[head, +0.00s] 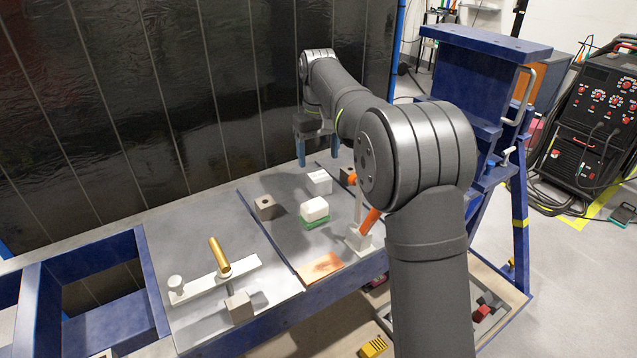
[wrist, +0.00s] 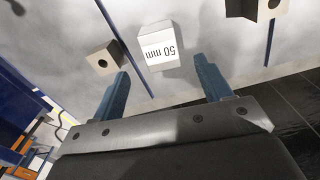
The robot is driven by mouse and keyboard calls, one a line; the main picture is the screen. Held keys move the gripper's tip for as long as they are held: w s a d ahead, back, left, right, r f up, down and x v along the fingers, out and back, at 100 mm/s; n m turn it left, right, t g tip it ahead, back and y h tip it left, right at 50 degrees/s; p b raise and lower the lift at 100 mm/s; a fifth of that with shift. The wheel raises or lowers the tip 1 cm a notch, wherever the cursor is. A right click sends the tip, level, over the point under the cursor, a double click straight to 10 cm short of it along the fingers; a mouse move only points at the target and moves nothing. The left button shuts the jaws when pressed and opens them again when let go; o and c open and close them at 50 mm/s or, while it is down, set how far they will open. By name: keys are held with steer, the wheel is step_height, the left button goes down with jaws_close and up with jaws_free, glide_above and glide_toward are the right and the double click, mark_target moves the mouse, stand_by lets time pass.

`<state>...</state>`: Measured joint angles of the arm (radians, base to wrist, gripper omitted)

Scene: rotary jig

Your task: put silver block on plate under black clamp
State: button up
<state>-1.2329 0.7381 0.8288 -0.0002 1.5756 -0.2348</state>
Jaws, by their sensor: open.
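A pale silver-white block (head: 319,182) sits on the far part of the right grey plate. My gripper (head: 317,152) is open and empty, above and behind the block in the head view. In the wrist view the block lies just beyond and between the open fingertips (wrist: 161,67), with no visible contact. I cannot make out a clearly black clamp. An orange-handled clamp (head: 368,222) stands at the right, partly hidden by my arm.
A white-and-green block (head: 314,210) and a copper-coloured plate (head: 320,268) lie nearer. A brass cylinder (head: 219,255) rises by a pale bar. A dark wall stands behind.

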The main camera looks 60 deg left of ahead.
mark_target(318, 175)
step_height(318, 175, down, 7)
steer(key=shift+f, duration=0.15)
stand_by(0.4)
steer(key=shift+c, duration=0.4)
steer(key=c, duration=1.4)
steer(key=shift+o, duration=0.2)
